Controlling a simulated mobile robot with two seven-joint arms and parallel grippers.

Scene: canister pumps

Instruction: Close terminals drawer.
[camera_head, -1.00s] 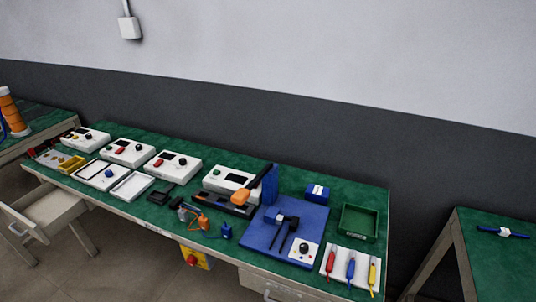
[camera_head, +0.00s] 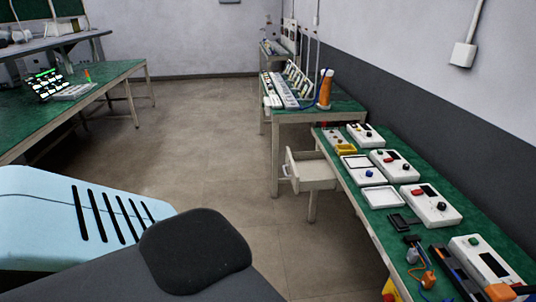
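A pale drawer (camera_head: 312,178) stands pulled out into the aisle, near the far end of the nearer right-hand bench. Its front panel with a handle faces left and its inside looks empty. I cannot read a label on it or tell exactly which bench it belongs to. Neither of my grippers is in view. A light blue and dark grey part of my own body fills the lower left, well short of the drawer.
The nearer green bench (camera_head: 355,205) holds several white devices (camera_head: 430,206), trays and a yellow bin (camera_head: 345,149). Behind it, another bench (camera_head: 345,107) carries an orange bottle (camera_head: 324,89). A green table (camera_head: 105,82) stands left. The floor (camera_head: 205,150) between is clear.

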